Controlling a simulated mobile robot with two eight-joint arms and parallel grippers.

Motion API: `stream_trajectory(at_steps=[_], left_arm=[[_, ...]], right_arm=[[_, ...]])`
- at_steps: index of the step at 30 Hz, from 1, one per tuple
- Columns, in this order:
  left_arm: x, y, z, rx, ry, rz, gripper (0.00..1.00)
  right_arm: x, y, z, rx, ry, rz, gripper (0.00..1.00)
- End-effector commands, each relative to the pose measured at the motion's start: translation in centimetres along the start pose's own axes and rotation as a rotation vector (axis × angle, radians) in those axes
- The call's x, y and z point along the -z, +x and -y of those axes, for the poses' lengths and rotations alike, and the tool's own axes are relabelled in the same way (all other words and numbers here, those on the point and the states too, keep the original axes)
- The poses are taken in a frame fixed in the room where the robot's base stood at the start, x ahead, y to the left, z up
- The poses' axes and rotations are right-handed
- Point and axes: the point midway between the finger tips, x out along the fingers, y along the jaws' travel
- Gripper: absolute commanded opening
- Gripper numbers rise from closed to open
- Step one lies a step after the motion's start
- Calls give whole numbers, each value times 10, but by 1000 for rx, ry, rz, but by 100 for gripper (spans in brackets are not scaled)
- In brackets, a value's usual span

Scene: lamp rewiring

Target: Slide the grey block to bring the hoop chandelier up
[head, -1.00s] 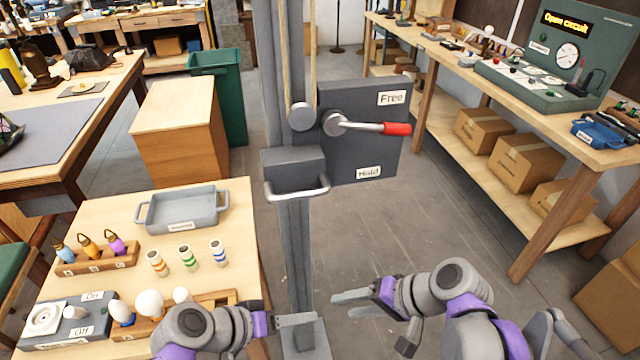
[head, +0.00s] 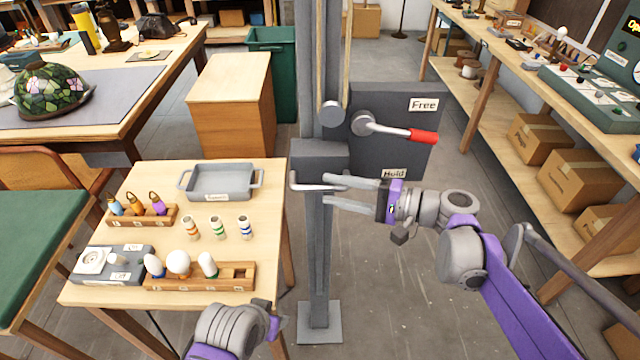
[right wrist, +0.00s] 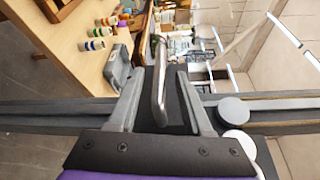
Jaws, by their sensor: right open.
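The grey block (head: 320,157) sits on the upright grey post (head: 319,240), with a pale bar handle (head: 305,187) on its front. My right gripper (head: 332,189) is open at the handle, coming from the right. In the right wrist view the handle (right wrist: 159,85) lies between the two spread fingers (right wrist: 160,72), with no clear grip on it. A red-handled lever (head: 424,137) on the dark plate beside the post points right, between the labels Free and Hold. My left gripper (head: 272,328) is low at the bottom, its fingers not clear. The hoop chandelier is not in view.
A small wooden table (head: 140,180) left of the post holds a grey tray (head: 222,183), bulbs and striped cylinders. A wooden cabinet (head: 235,105) and green bin (head: 272,45) stand behind. A bench with boxes (head: 578,182) lines the right. The floor around the post's foot is clear.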

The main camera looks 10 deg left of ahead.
Motion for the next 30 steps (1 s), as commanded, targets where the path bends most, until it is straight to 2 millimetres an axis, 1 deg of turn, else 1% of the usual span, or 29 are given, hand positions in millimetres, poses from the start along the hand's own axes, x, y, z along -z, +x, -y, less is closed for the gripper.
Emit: stream_trajectory(at_steps=[1, 3, 7, 11, 18, 20, 24, 27, 30], left_arm=[[2, -1, 0, 0, 0, -1, 50], [2, -2, 0, 0, 0, -2, 50], [3, -3, 0, 0, 0, -3, 50], [4, -4, 0, -1, 0, -3, 50], [4, -4, 0, -1, 0, -3, 50], [4, -4, 0, -1, 0, -3, 50], [4, -4, 0, -1, 0, -3, 50], [4, -4, 0, -1, 0, -3, 50], [4, -4, 0, -1, 0, -3, 50]], right_arm=[[-1, 10, 1, 0, -1, 3, 50], [-1, 20, 1, 0, -1, 2, 50], [0, 33, 0, -1, -1, 1, 50], [0, 38, 0, -1, 0, 0, 50], [0, 38, 0, -1, 0, -1, 50], [0, 38, 0, -1, 0, -1, 41], [0, 38, 0, -1, 0, -1, 15], [0, 38, 0, -1, -1, -1, 0], [0, 38, 0, -1, -1, -1, 0]])
